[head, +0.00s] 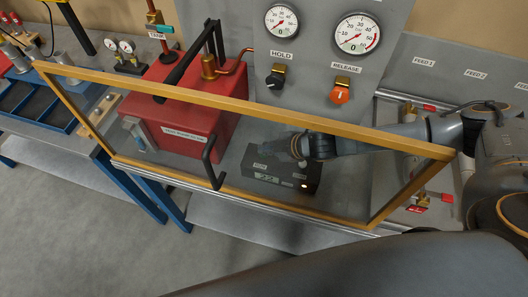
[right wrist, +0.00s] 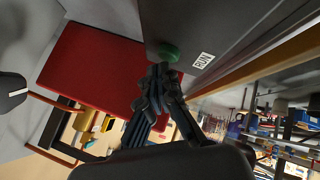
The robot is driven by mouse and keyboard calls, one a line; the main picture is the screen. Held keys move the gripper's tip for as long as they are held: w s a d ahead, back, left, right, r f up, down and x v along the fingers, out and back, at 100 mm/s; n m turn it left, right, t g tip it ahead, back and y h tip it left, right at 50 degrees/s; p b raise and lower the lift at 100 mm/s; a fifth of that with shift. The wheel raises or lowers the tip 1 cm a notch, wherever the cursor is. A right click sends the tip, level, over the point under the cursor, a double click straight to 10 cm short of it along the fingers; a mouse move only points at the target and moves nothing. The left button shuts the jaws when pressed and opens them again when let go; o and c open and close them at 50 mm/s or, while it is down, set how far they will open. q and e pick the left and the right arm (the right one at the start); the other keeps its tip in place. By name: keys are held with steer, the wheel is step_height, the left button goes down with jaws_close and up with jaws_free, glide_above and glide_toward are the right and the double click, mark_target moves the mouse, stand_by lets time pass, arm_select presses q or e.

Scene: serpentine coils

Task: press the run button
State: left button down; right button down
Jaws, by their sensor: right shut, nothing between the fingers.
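The run button is a green round button (right wrist: 169,52) beside a white RUN label (right wrist: 203,60) on a dark grey box (head: 270,180). In the head view my right gripper (head: 292,150) is over the back of this box and hides the button. In the right wrist view its shut, empty fingertips (right wrist: 160,74) are right at the button's edge. I cannot tell whether they touch it. My left gripper is not in view.
A yellow-framed clear panel (head: 290,120) with a black handle (head: 212,163) stands in front of the box and my right forearm. A red tank (head: 190,110) is left of the box. A grey panel behind carries gauges (head: 357,33), a black knob (head: 275,80) and an orange knob (head: 341,94).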

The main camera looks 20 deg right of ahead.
steer(key=shift+f, duration=0.1)
stand_by(0.4)
steer(key=shift+f, duration=0.35)
steer(key=shift+r+p, duration=0.5)
steer(key=shift+p, duration=0.15)
steer(key=shift+r+p, duration=0.3)
steer(key=shift+r, duration=2.65)
